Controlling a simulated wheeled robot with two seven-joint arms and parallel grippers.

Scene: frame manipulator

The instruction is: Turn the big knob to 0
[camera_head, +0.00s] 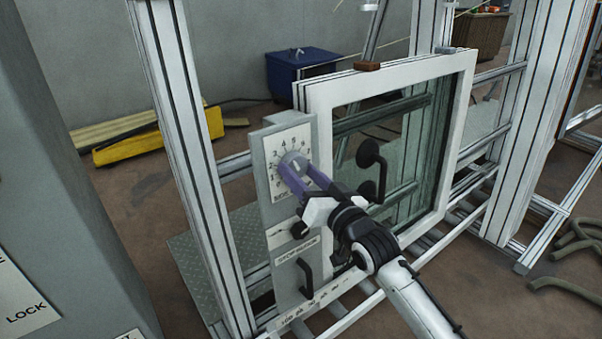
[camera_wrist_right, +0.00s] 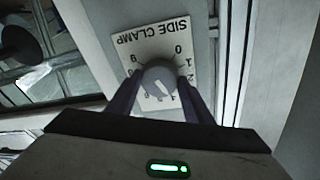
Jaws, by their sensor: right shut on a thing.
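The big knob (camera_head: 294,158) is a round grey dial on a white numbered plate (camera_head: 287,141), on the grey panel beside the window frame. The knob also shows in the right wrist view (camera_wrist_right: 160,77), where the plate reads upside down as "SIDE CLAMP" and 0, 1 and 2 are legible at its upper right. A pale mark on the knob points down in that view, away from the 0. My right gripper (camera_head: 298,173) has its two purple fingers around the knob and is shut on it. The fingers hide some digits. My left gripper is not in view.
Below the dial the panel has a small black knob (camera_head: 299,230) and a black handle (camera_head: 306,277). A black handle (camera_head: 372,168) stands out by the window pane. Aluminium posts (camera_head: 190,120) flank the panel. A grey cabinet (camera_head: 62,150) stands at the left.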

